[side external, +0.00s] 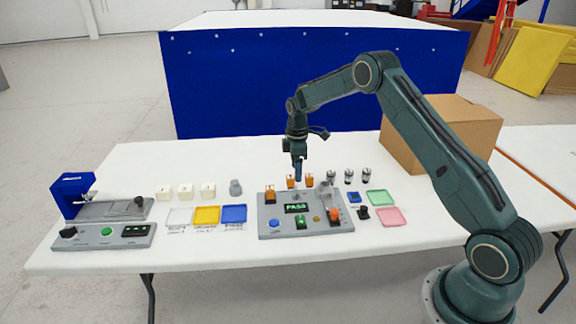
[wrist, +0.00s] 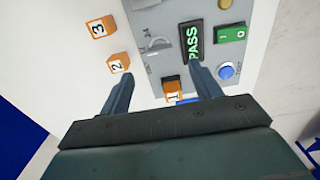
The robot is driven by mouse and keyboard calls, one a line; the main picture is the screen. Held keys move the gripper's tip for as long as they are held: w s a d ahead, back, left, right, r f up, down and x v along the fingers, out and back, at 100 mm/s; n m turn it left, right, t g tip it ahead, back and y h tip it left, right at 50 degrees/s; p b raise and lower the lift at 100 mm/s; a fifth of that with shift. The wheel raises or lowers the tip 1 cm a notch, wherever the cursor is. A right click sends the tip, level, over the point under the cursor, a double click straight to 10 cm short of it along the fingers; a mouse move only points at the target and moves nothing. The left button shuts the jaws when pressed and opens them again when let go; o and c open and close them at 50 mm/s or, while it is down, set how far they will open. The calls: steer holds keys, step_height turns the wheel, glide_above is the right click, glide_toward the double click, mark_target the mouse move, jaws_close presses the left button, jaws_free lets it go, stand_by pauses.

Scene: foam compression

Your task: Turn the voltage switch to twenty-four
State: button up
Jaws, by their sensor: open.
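The grey test panel (side external: 263,230) lies on the white table and carries a lit green PASS display (side external: 296,208). A small grey dial with a lever (wrist: 157,43) and markings sits beside the display in the wrist view. My gripper (side external: 298,178) is above the panel's back edge, pointing down. In the wrist view my gripper (wrist: 163,85) is open, with nothing between its fingertips. The dial lies beyond the fingertips, apart from them.
Orange blocks numbered 2 (wrist: 118,64) and 3 (wrist: 101,27) stand behind the panel; block 1 (wrist: 172,88) is on it. The panel has a blue button (side external: 275,224) and green rocker (wrist: 230,34). A cardboard box (side external: 455,125) stands right. Another station (side external: 105,237) is left.

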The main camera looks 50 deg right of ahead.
mark_target(296, 190)
step_height(296, 190, down, 8)
steer(key=shift+r, duration=0.15)
stand_by(0.3)
steer(key=c, duration=1)
